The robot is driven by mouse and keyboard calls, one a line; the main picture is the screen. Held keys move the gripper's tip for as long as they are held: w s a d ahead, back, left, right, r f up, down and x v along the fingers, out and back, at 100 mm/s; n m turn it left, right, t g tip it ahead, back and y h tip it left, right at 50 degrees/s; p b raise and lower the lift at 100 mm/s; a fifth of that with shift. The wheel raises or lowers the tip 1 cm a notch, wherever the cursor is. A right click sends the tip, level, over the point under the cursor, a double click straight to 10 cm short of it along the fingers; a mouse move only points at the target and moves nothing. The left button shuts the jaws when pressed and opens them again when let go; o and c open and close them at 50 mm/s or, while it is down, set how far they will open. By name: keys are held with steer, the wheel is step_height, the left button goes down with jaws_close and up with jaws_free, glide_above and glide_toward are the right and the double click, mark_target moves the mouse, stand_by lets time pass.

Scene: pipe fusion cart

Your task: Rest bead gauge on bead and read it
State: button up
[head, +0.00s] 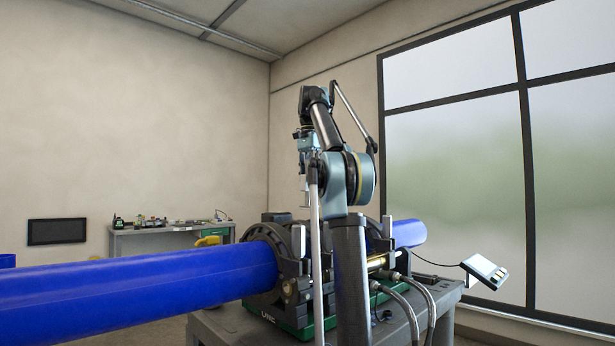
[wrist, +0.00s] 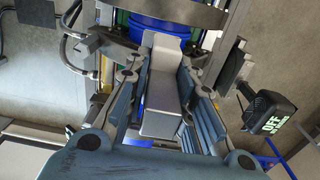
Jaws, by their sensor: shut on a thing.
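My gripper (wrist: 172,68) is shut on a pale grey, stepped block, which I take to be the bead gauge (wrist: 163,88). The gauge lies between the fingers and its far end points toward the blue pipe (wrist: 150,28). In the head view my gripper (head: 304,170) hangs above the pipe fusion machine (head: 277,260), and a gap shows between it and the machine. The blue pipe (head: 140,290) runs through the machine's clamps. The bead cannot be made out: the clamps and my arm hide the joint in the head view, and the gauge covers part of the pipe in the wrist view.
The machine stands on a grey cart (head: 215,328). Hoses (head: 428,300) curve down at its right, near a tilted control box (head: 485,270). A dark box with pale lettering (wrist: 268,110) shows right of my gripper. A workbench (head: 160,240) stands at the back wall.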

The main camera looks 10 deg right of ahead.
mark_target(309, 198)
steer(key=shift+f, duration=3.85)
steer(key=shift+a+f, duration=0.1)
steer(key=shift+f, duration=0.6)
stand_by(0.5)
steer(key=shift+r, duration=0.1)
stand_by(0.9)
steer(key=shift+r, duration=3.45)
